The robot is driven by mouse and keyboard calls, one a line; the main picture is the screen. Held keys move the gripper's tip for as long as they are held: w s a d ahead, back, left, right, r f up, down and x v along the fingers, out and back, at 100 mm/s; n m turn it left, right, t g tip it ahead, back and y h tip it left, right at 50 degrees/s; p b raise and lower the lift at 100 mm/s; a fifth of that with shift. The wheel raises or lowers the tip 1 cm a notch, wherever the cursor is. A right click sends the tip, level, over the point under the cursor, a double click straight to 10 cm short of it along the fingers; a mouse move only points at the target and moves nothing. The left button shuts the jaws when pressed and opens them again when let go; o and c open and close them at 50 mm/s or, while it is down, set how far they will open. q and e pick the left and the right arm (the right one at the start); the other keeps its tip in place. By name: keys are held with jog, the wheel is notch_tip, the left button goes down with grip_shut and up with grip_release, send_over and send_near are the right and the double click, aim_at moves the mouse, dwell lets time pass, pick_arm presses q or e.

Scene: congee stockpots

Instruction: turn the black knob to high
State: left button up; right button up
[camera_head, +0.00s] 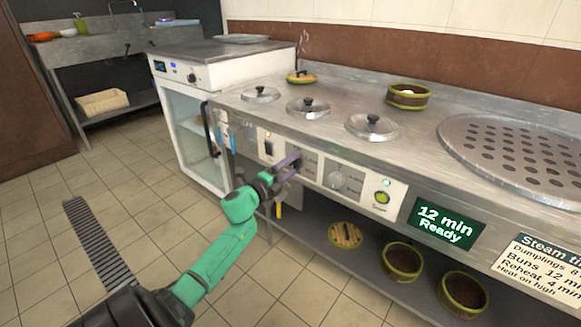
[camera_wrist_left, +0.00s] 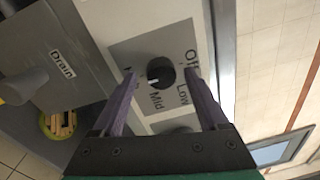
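The black knob (camera_wrist_left: 160,72) sits on a grey dial plate (camera_wrist_left: 182,48) marked Off, Low and Mid. A further label is mostly hidden by a finger. A pale mark shows on the knob's lower left side, towards the Mid side; its exact setting is hard to tell. My left gripper (camera_head: 286,165) is at the counter's front panel and covers much of the knob in the head view. In the left wrist view its two purple fingers stand open on either side of the knob, with gaps showing. My right gripper is not in view.
A silver knob (camera_head: 337,180) and a green-lit button (camera_head: 382,197) are right of my gripper, then a display (camera_head: 445,220) reading "12 min Ready". A switch (camera_head: 268,145) is to the left. Lidded wells (camera_head: 308,108) top the counter. Pots (camera_head: 402,260) stand on the shelf below.

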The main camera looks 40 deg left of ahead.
pick_arm(q)
jog(key=shift+r, duration=0.1)
jog(key=s+p, duration=0.2)
jog(key=s, duration=1.2)
jog(key=shift+s+f, duration=0.25)
jog(key=shift+f, duration=0.15)
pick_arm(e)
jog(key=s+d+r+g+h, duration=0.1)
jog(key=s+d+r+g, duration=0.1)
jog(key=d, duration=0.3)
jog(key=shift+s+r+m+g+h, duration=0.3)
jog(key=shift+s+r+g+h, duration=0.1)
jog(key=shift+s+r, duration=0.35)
